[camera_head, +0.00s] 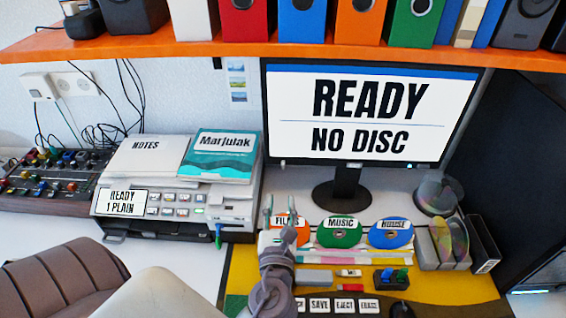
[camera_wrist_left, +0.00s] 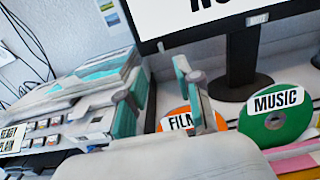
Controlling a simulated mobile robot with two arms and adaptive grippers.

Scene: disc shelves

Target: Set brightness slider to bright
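I cannot clearly pick out a slider marked for brightness. The monitor (camera_head: 362,110) shows "READY" and "NO DISC" on a white screen with a blue top band. A small pale label (camera_head: 355,165) sits on its lower bezel and also shows in the wrist view (camera_wrist_left: 257,19). My left gripper (camera_head: 278,216) is open and empty, in front of the orange FILMS disc (camera_head: 291,222) and below the monitor's lower left corner. In the wrist view its teal-padded fingers (camera_wrist_left: 160,95) stand apart, partly covering that disc. My right gripper is out of view.
A printer (camera_head: 180,200) with notes and a book stands left. A knobbed mixer (camera_head: 50,180) is further left. The green MUSIC disc (camera_head: 339,232) and blue disc (camera_head: 390,233) stand upright to the right. An orange shelf (camera_head: 210,46) overhangs the desk. Labelled keys (camera_head: 344,305) lie in front.

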